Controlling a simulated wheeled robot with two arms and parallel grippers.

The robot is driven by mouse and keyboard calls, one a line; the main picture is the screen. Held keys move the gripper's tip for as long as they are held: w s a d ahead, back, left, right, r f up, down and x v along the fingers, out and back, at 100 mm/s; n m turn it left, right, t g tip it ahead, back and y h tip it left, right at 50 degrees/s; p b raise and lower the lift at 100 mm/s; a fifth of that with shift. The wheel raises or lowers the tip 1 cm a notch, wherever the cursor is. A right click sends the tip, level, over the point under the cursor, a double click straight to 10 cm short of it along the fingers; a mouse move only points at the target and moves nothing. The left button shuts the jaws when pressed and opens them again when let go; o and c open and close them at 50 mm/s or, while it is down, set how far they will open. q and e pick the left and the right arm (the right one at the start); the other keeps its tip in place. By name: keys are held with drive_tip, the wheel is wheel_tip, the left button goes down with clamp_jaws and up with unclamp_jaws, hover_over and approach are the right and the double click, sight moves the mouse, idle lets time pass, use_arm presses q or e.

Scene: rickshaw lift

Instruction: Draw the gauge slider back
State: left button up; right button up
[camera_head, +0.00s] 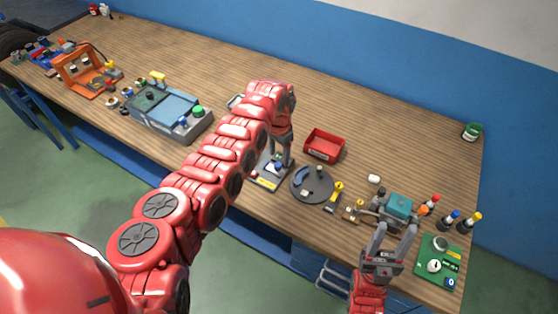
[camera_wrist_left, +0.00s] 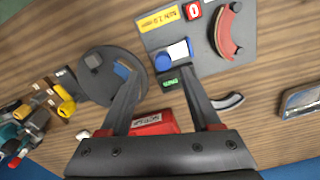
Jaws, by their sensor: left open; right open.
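My left gripper (camera_head: 280,160) is open above a small grey panel (camera_head: 264,184), partly hidden by the gripper in the head view. In the left wrist view the panel (camera_wrist_left: 205,55) carries a yellow label, a red counter, a red curved piece (camera_wrist_left: 228,35), a green display and a blue-and-white sliding-looking block (camera_wrist_left: 178,50). The block lies just beyond the tips of the open left gripper (camera_wrist_left: 160,74), which holds nothing. I cannot tell for certain which part is the gauge slider. My right gripper (camera_head: 391,236) is open, close to a teal block fixture (camera_head: 399,205).
A dark round disc (camera_head: 312,186) lies right of the panel. A red bin (camera_head: 323,145) stands behind them. A green board with dials (camera_head: 438,260) and several bottles stand at the right. A grey-blue console (camera_head: 170,108) and an orange fixture (camera_head: 85,72) stand left.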

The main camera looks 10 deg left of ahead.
sight(279, 165)
use_arm(q)
wheel_tip(279, 165, up, 12)
drive_tip(key=b, duration=0.3)
drive_tip(key=shift+r+b, duration=0.15)
drive_tip(key=shift+b, duration=0.25)
